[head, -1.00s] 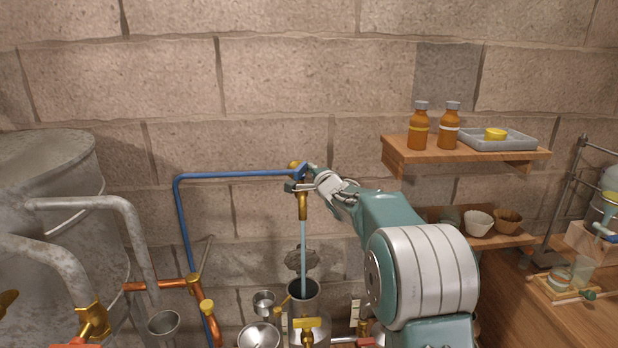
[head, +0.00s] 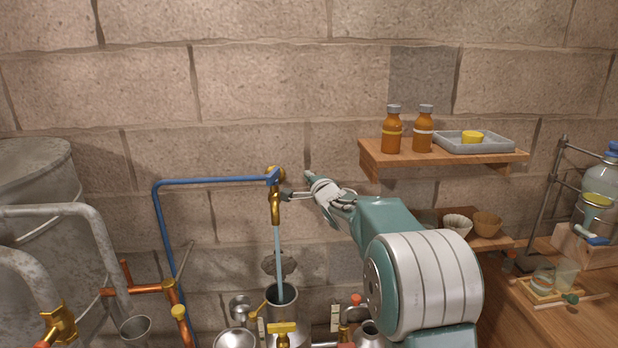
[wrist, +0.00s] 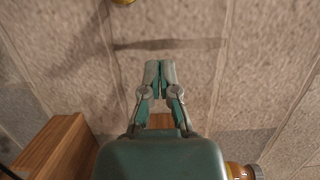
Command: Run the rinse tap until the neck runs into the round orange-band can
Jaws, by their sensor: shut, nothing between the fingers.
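The brass rinse tap (head: 275,206) hangs at the end of a blue pipe (head: 215,181) on the wall. A pale blue stream (head: 279,258) runs from its spout into the open top of an upright grey metal cylinder (head: 283,318). A thin dark lever (head: 299,195) sticks out to the tap's right. My gripper (head: 309,176) is just right of the tap, apart from its body, shut and empty. Its closed fingers also show in the wrist view (wrist: 160,70), with a bit of brass at the top edge. I cannot make out an orange-band can or the neck's outflow.
A shelf (head: 440,152) with two amber bottles (head: 393,130) and a grey tray (head: 487,147) is above right of my arm. A large grey vessel (head: 35,205) and pipes fill the left. A steel funnel-like bowl (head: 236,340) and a red-knobbed fitting (head: 356,299) flank the cylinder.

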